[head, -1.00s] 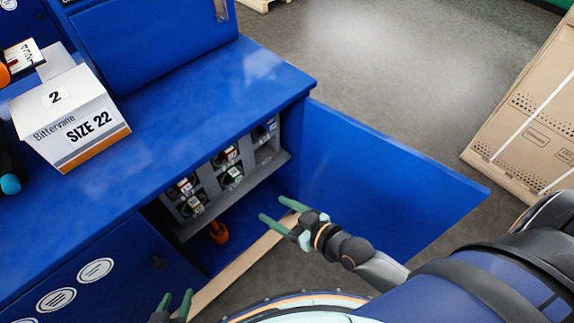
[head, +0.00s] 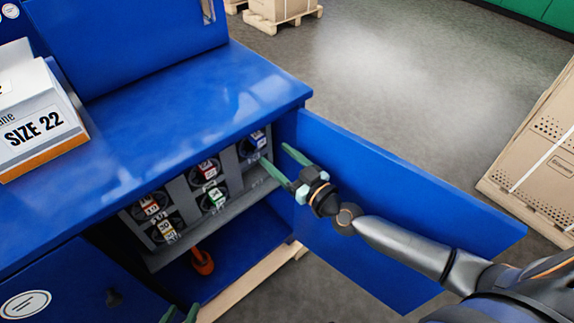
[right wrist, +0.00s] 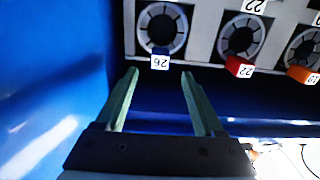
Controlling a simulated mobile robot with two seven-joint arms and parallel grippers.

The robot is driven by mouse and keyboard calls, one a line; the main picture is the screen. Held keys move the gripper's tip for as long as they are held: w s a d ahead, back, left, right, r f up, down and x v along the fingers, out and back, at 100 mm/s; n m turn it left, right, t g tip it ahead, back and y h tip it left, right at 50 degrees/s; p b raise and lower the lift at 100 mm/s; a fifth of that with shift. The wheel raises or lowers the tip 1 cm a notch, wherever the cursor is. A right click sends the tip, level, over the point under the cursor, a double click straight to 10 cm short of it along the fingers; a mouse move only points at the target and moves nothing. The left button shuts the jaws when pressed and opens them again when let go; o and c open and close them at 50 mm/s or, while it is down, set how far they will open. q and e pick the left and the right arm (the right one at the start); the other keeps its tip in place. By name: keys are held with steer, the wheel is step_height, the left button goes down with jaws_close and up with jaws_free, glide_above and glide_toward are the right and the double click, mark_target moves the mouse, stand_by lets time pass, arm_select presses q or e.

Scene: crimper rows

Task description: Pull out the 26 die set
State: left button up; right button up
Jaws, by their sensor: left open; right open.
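The 26 die set (right wrist: 162,28) is a dark round die with a blue tag in a grey rack. In the head view, the blue-tagged die (head: 254,141) sits at the rack's right end. My right gripper (head: 274,155) is open and empty just in front of it, inside the open blue door. In the right wrist view, the right gripper (right wrist: 159,73) points at the blue 26 tag, with a fingertip on either side below it and nothing between them. My left gripper (head: 181,314) is open at the bottom edge, mostly cut off.
Other dies with red (head: 206,171), green (head: 213,200) and other tags fill the rack (head: 232,187). An orange-handled item (head: 202,262) is on the cabinet floor. A SIZE 22 box (head: 40,125) is on the bench.

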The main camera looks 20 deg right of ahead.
mark_target(262, 143)
steer(key=shift+x, duration=3.75)
steer(key=shift+f, duration=0.1)
jaws_close()
